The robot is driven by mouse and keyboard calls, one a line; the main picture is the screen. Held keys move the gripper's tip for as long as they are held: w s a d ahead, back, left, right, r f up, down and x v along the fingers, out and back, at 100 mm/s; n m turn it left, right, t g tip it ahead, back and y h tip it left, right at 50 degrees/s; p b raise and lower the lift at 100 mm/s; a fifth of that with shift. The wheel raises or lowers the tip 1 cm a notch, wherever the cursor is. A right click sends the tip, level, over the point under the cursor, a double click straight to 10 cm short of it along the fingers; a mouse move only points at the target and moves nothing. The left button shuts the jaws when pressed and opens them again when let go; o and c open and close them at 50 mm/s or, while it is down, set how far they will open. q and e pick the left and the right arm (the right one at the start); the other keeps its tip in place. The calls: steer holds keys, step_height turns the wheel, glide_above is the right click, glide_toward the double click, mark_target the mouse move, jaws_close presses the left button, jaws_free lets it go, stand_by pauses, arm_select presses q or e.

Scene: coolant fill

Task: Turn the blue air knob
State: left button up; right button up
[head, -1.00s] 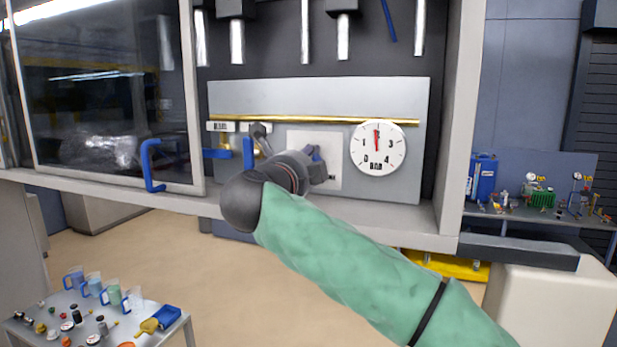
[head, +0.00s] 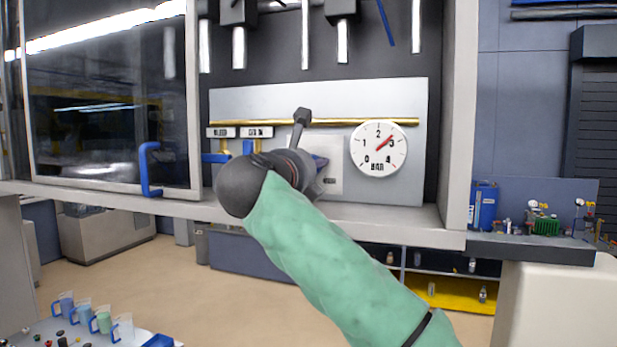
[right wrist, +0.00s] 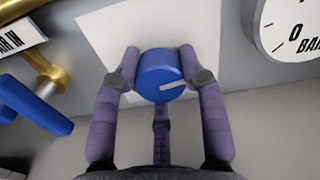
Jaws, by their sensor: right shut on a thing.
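The blue air knob (right wrist: 160,78) sits on a white plate on the grey panel. My left gripper is in neither view.
Blue-handled valves (head: 215,158) under the BLEED and AIR IN labels are just left of my wrist. A gold pipe (head: 350,121) runs above. A glass door with a blue handle (head: 149,170) is at left. A table with jugs (head: 103,322) stands lower left.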

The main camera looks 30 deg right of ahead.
steer(key=shift+w+a+f+m+b, duration=0.15)
steer(key=shift+m+b, duration=0.25)
steer(key=shift+m, duration=0.45)
steer(key=shift+w+a+f+m+b, duration=0.1)
steer(key=shift+f+m+b, duration=0.25)
steer(key=shift+m, duration=0.5)
steer(key=shift+r, duration=0.15)
steer(key=o, duration=1.1)
steer(key=shift+s, duration=0.15)
steer(key=shift+o, duration=0.2)
steer(key=shift+r, duration=0.15)
steer(key=shift+s+d+m, duration=0.1)
steer(key=shift+m, duration=0.2)
steer(key=shift+r, duration=0.1)
steer(key=v, duration=1.2)
